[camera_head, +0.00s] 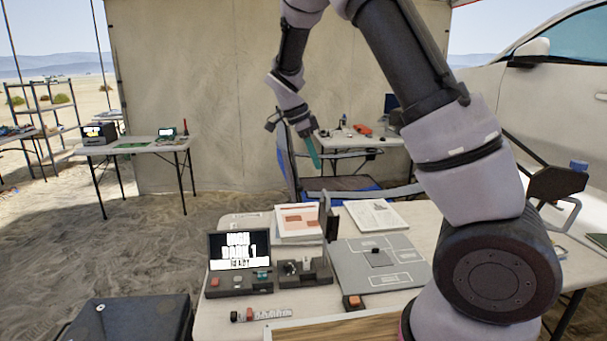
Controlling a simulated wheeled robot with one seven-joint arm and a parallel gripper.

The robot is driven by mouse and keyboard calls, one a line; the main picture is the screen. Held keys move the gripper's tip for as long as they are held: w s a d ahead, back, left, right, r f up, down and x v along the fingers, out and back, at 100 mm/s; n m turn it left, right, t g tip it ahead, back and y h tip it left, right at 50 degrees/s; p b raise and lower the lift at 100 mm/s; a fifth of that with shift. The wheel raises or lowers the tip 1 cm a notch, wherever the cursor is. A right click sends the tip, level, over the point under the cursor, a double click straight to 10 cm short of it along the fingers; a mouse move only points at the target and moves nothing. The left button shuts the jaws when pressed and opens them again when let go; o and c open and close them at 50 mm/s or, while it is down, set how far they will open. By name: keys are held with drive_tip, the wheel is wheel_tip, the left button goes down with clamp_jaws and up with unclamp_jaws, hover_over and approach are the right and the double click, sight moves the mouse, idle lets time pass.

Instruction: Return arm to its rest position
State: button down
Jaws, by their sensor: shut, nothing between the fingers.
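My arm rises from the right side of the near table, bends at the top of the picture and hangs down toward the middle. My gripper (309,145) is at its lower end, in the air beyond the near table and in front of the tan tent wall. It is shut, with nothing seen held in it. A narrow teal part shows at its tip, too small to make out well. The gripper is apart from the near table (225,312) and its objects.
The near table holds a small screen console (239,263), a grey marked board (375,262), papers (375,214) and an upright dark post (328,218). A blue-seated chair (340,184) and a far table (350,141) stand behind. A black case (130,318) is front left. Sandy floor is open at left.

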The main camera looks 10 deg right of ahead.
drive_tip(key=s+d+r+n+t+y, duration=0.3)
drive_tip(key=s+r+n, duration=0.4)
drive_tip(key=s, duration=0.5)
drive_tip(key=s+d+r+n+t+y, duration=0.3)
drive_tip(key=s+r+n, duration=0.4)
drive_tip(key=s+r, duration=0.3)
drive_tip(key=s+d+t, duration=0.1)
drive_tip(key=s+d, duration=0.1)
drive_tip(key=s, duration=0.1)
drive_tip(key=shift+r, duration=0.15)
drive_tip(key=shift+s, duration=0.1)
